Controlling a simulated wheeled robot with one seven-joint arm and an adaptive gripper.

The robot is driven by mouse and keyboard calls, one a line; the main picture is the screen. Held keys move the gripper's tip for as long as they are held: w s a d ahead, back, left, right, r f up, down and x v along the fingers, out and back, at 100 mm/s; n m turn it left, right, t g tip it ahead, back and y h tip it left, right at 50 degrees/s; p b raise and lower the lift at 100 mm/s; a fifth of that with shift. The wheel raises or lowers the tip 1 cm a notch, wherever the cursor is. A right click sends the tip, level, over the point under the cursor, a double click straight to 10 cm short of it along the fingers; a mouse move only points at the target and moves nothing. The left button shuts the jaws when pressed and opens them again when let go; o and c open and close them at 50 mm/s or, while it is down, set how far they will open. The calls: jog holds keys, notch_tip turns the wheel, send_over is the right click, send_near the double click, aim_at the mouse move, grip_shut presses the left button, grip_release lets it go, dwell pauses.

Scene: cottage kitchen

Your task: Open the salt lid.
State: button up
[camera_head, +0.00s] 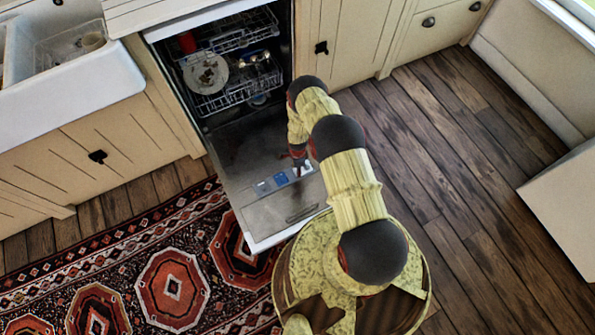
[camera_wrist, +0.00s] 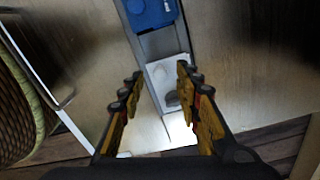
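The dishwasher door (camera_head: 250,215) is folded down flat, with a dispenser strip on its inner face. No label is readable, so I cannot tell which is the salt lid. In the wrist view the whitish lid (camera_wrist: 166,76) with a dark round spot lies between and beyond my fingers, and a blue lid (camera_wrist: 150,12) is above it. My gripper (camera_head: 299,158) is over the strip's right end; in the wrist view my gripper (camera_wrist: 159,76) is open and empty.
Dishwasher racks (camera_head: 235,100) hold a plate and a red item inside the machine. A white sink (camera_head: 75,75) is at the left. A patterned rug (camera_head: 170,290) lies left of the door. Wooden floor (camera_head: 450,160) is clear to the right.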

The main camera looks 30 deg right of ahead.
jog(key=shift+f, duration=0.4)
jog(key=shift+c, duration=0.3)
jog(key=c, duration=0.8)
grip_shut()
